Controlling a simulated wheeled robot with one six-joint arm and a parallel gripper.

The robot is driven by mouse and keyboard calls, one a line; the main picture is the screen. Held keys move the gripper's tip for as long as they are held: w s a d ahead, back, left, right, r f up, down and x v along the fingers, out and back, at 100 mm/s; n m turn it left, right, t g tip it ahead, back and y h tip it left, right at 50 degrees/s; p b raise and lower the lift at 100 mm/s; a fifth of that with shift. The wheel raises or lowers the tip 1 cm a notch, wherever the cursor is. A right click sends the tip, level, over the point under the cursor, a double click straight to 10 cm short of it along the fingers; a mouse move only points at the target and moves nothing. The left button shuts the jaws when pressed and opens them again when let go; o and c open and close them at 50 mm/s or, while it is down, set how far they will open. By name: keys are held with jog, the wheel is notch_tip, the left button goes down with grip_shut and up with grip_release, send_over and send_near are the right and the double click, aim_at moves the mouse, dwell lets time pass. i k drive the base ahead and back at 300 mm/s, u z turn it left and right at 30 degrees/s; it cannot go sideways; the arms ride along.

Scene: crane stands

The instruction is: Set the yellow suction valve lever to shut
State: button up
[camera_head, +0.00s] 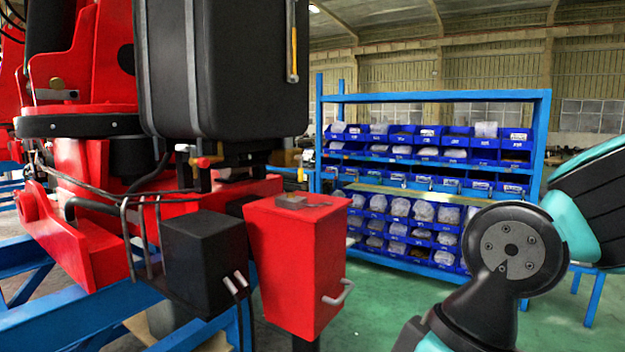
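A small yellow lever (204,162) with a reddish end sits on fittings under the black tank (222,75), left of centre in the head view. It looks roughly level, but it is too small to tell whether the valve is open or shut. My arm shows at the right, well apart from the lever. My gripper is out of the frame, so its fingers and anything in them are hidden.
A red box (295,262) with a metal handle and a black box (203,260) with cables stand below the lever. Red crane parts and hoses crowd the left. A blue shelf (544,140) with bins stands behind. Green floor (385,300) is open between box and arm.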

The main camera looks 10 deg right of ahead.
aim_at(299, 170)
jog(key=u, duration=0.15)
jog(key=k, duration=0.35)
jog(key=z, duration=0.85)
jog(key=i, duration=1.25)
jog(key=u, duration=0.65)
